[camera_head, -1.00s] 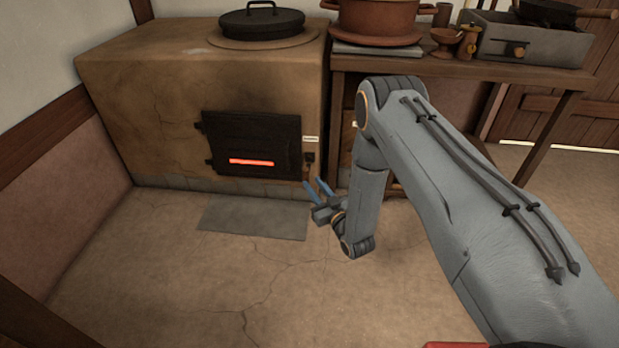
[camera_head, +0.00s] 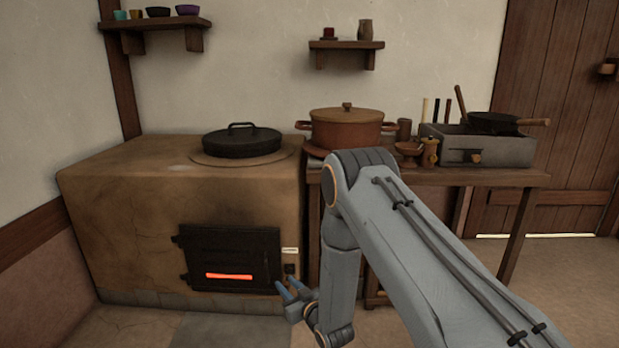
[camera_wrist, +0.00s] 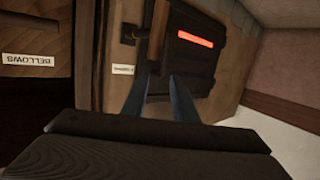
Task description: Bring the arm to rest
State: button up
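My arm reaches forward from the lower right in the head view, bent down at the elbow. My gripper (camera_head: 289,291) hangs low in front of the clay stove (camera_head: 110,225), near the latch side of its black fire door (camera_head: 232,258). The two blue fingers stand apart with nothing seen between them. In the wrist view the fingers (camera_wrist: 158,98) point at the fire door (camera_wrist: 190,55), with a gap between them. The door looks closed, with a red glow in its slot. I cannot tell whether the fingertips touch the door or latch.
A lidded black pan (camera_head: 241,143) sits on the stove. A table (camera_head: 500,177) right of it holds a lidded clay pot (camera_head: 346,130), small vessels and a grey brazier (camera_head: 480,150) with a pan. Floor is open at right.

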jog(key=s+a+r+g+h, duration=0.1)
jog(key=s+r+g+h, duration=0.15)
jog(key=s+r, duration=0.5)
jog(key=s+a+r+g+h, duration=0.2)
jog(key=s+r+g, duration=0.25)
jog(key=r, duration=0.55)
jog(key=s+d+r+g+h, duration=0.1)
jog(key=s+d+r+g, duration=0.2)
jog(key=s, duration=0.8)
jog(key=s+d+r+g, duration=0.1)
jog(key=s+d+r, duration=0.3)
jog(key=s, duration=0.7)
jog(key=s+d+r+g+h, duration=0.1)
jog(key=s+d+r+g, duration=0.2)
jog(key=s, duration=0.8)
jog(key=d+r+m+h+p, duration=0.1)
jog(key=d+r+m+p, duration=0.2)
jog(key=d+r+p, duration=0.6)
jog(key=d+r+m+p, duration=0.3)
jog(key=d+r+p, duration=0.7)
jog(key=r+p, duration=0.7)
jog(key=p, duration=0.7)
jog(key=shift+s+d+r+m+h, duration=0.2)
jog(key=shift+r+m+h, duration=0.1)
jog(key=shift+r+h, duration=0.1)
